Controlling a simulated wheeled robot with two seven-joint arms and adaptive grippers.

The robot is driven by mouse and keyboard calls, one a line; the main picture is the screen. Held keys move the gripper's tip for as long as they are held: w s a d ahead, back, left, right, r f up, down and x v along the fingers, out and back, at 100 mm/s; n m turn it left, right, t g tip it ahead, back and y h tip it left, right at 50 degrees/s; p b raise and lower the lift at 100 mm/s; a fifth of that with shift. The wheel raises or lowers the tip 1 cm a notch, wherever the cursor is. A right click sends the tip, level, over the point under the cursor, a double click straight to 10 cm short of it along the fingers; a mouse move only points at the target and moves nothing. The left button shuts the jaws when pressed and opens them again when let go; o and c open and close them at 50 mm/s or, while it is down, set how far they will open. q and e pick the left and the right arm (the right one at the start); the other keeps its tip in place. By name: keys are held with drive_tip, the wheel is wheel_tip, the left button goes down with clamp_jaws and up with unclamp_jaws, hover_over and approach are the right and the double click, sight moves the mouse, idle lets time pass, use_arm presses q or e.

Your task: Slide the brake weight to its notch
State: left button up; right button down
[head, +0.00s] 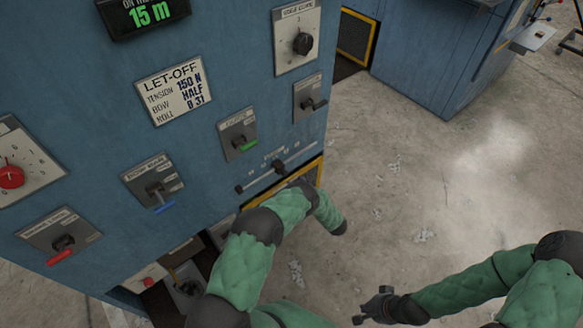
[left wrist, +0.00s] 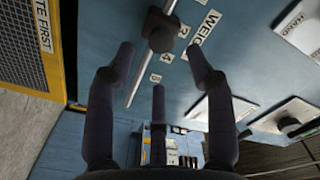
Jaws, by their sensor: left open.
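The brake weight is a dark sliding block (head: 279,166) on a thin metal rail (head: 252,180) low on the blue machine front. In the left wrist view, the weight (left wrist: 161,32) sits on the rail beside printed numbers and the word WEIGHT. My left gripper (head: 297,182) is beside the weight. In the left wrist view, its fingers (left wrist: 158,62) are spread, with the weight just beyond the gap between the tips, apart from them. The exact notch under the weight is hidden. My right gripper (head: 372,304) hangs over the floor at the lower right, fingers apart and empty.
A let-off card (head: 173,88) hangs above. Concrete floor (head: 440,200) is clear on the right.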

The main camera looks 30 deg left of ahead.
sight(281, 169)
use_arm(q)
drive_tip(key=b+x, duration=0.2)
drive_tip(key=x, duration=0.8)
drive_tip(key=shift+w+a+b, duration=0.1)
drive_tip(key=shift+a+b, duration=0.15)
drive_tip(key=shift+b, duration=0.1)
